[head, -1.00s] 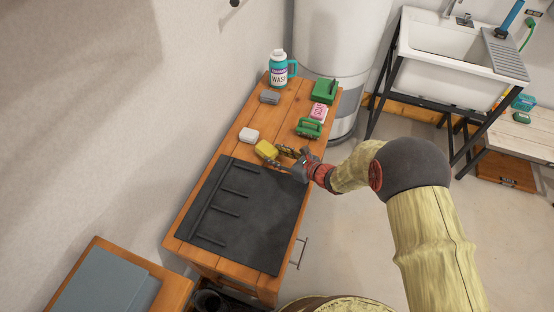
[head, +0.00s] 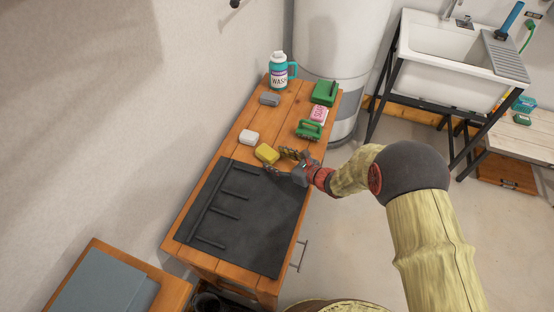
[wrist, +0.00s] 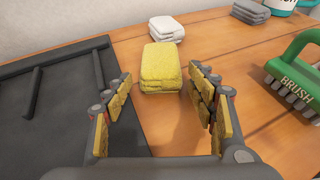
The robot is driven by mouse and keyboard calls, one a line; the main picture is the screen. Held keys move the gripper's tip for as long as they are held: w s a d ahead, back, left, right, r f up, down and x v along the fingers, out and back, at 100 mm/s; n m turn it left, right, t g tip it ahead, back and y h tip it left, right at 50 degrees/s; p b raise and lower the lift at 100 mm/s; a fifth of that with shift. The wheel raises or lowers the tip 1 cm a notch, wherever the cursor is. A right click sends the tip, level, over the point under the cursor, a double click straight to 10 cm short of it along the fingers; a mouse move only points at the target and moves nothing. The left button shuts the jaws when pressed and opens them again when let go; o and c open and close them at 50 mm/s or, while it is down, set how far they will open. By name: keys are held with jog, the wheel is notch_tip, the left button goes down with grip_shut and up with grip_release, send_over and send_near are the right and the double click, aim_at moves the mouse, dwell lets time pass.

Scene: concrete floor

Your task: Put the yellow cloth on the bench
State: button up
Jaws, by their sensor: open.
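The yellow cloth (head: 266,153) is a small folded pad lying on the wooden bench (head: 232,145), just beyond the far edge of the black mat. In the wrist view the yellow cloth (wrist: 161,66) lies straight ahead, between the lines of the two fingers and slightly beyond their tips. My gripper (head: 284,160) is low over the bench, to the right of the cloth in the head view. In the wrist view my gripper (wrist: 160,88) is open and empty, with its fingers spread wider than the cloth. The fingers appear apart from the cloth.
A white folded cloth (wrist: 166,28) and a grey one (head: 270,98) lie behind. A green brush (head: 309,129), pink soap box (head: 318,113), green item (head: 325,92) and wash bottle (head: 280,72) stand farther along. The black ribbed mat (head: 240,215) covers the near bench.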

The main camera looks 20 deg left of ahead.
jog(key=shift+r, duration=0.25)
jog(key=p+v, duration=0.3)
jog(key=v, duration=0.7)
jog(key=shift+s+d+r+p, duration=0.1)
jog(key=shift+d+p, duration=0.2)
jog(key=shift+p, duration=0.05)
jog(key=shift+s+d+r, duration=0.2)
jog(key=shift+s+d, duration=0.15)
jog(key=shift+d, duration=0.25)
jog(key=s+d+r+n+g+h, duration=0.1)
jog(key=s+r+n+g, duration=0.1)
jog(key=s+r+n, duration=0.55)
jog(key=s+d+r+n+g+h, duration=0.15)
jog(key=r+n, duration=0.35)
jog(key=r, duration=0.6)
jog(key=s+d+r+n+t+h, duration=0.1)
jog(key=s+d+r+n+h, duration=0.2)
jog(key=d, duration=0.4)
jog(key=s+d+r+n+t+h, duration=0.1)
jog(key=s+d+r+n+h, duration=0.2)
jog(key=s+d, duration=0.4)
jog(key=s+d+r+n+t+h, duration=0.1)
jog(key=s+d+r+n+h, duration=0.2)
jog(key=d, duration=0.6)
notch_tip(320, 180, up, 3)
jog(key=shift+s+r+n, duration=0.2)
jog(key=shift+s+n, duration=0.7)
jog(key=shift+n, duration=0.05)
